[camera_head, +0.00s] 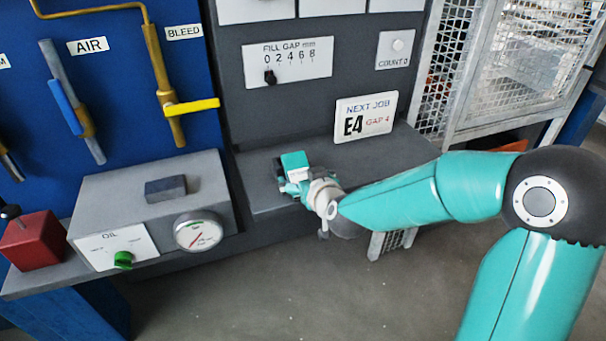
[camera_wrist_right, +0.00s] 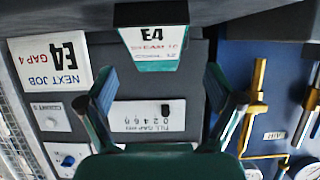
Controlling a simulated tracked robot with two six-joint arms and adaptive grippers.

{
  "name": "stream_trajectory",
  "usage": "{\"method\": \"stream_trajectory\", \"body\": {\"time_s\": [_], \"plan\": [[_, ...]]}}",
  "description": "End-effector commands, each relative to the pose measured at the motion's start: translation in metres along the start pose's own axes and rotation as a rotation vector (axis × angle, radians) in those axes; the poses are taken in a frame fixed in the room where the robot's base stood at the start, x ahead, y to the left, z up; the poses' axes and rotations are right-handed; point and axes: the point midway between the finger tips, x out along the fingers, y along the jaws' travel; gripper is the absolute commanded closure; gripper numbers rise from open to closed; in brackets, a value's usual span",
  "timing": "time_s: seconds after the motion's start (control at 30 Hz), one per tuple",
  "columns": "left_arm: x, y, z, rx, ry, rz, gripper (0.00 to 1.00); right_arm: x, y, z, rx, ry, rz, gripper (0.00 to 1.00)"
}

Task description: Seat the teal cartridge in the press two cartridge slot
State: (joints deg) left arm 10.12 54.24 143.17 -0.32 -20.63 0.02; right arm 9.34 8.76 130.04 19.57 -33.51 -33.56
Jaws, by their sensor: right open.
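The teal cartridge (camera_head: 294,160) is at the grey shelf of the press, at the end of my right arm in the head view. In the right wrist view the cartridge (camera_wrist_right: 150,48) shows a dark top and a white label reading E4, with smaller blurred print. My right gripper (camera_head: 297,184) is at the cartridge's near side. In the right wrist view its two fingers (camera_wrist_right: 160,84) are spread apart, with the cartridge ahead of the gap between them. The slot is hidden, and I cannot tell how the cartridge sits in it. My left gripper is out of view.
A NEXT JOB card (camera_head: 365,117) reading E4, GAP 4 stands at the back of the shelf. Above are the fill gap scale (camera_head: 288,62) and counter (camera_head: 396,49). A grey oil box (camera_head: 150,210) is left, a mesh cage (camera_head: 510,60) right. Bare shelf (camera_head: 255,170) shows left of the cartridge.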

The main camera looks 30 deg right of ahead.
Motion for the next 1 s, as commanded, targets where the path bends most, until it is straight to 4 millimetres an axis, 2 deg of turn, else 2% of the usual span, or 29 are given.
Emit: {"method": "stream_trajectory", "body": {"time_s": [0.4, 0.7, 1.0], "plan": [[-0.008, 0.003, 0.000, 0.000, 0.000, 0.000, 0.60, 0.047, 0.006, 0.004, 0.000, -0.001, 0.001, 0.08], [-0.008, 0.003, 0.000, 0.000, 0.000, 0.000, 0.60, 0.051, 0.006, 0.005, 0.000, -0.001, 0.001, 0.10], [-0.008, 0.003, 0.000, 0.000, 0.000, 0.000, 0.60, 0.050, 0.006, 0.005, 0.000, -0.001, 0.001, 0.60]]}}
